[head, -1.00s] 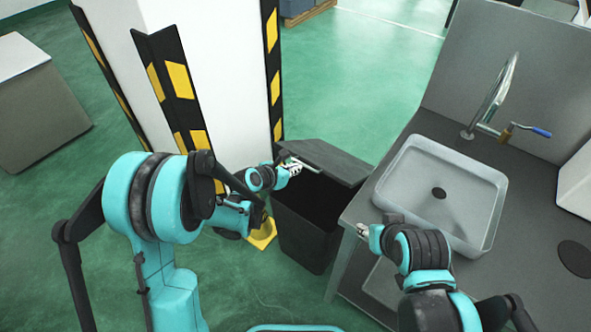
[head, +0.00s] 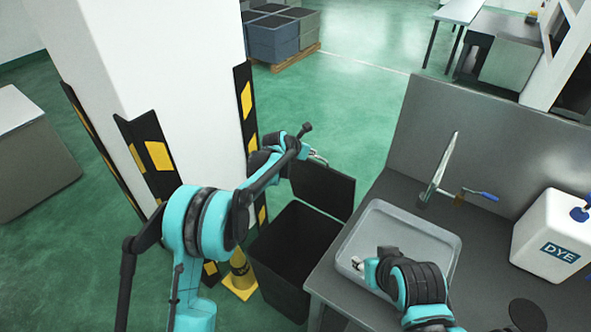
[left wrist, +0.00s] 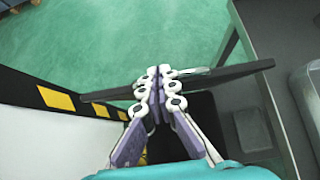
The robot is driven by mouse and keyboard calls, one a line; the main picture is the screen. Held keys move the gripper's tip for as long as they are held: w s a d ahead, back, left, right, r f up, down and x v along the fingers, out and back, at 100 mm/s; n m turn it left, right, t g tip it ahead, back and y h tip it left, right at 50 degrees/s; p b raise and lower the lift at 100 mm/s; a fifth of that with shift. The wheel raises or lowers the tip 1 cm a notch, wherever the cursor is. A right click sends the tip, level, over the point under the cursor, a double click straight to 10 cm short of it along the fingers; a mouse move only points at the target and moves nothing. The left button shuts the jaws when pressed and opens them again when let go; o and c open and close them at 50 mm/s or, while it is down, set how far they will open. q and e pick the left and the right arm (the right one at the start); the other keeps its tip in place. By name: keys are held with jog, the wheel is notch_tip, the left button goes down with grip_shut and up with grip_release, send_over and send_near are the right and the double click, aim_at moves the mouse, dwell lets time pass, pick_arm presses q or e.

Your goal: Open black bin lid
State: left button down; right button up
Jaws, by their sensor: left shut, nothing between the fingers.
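The black bin (head: 280,292) stands on the floor beside the grey counter. Its lid (head: 325,188) is raised steeply at the back and the dark inside shows. My left gripper (head: 318,157) is at the lid's upper left edge, shut and empty. In the left wrist view, the closed fingertips (left wrist: 163,72) are at the lid, which is seen nearly edge-on as a dark bar (left wrist: 225,74). I cannot tell if they touch. My right gripper (head: 358,264) is over the sink's left side, small in the view; its opening is unclear.
A white pillar (head: 160,60) with black and yellow guards is left of the bin. A yellow cone (head: 240,272) stands between them. The counter (head: 335,280) with a grey sink (head: 437,243), a tap (head: 440,170) and a white DYE container (head: 555,235) is to the right.

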pick_arm(q)
jog(key=w+d+r+p, duration=0.1)
jog(key=w+d+p, duration=0.3)
jog(key=w+d, duration=0.4)
jog(key=shift+w, duration=1.45)
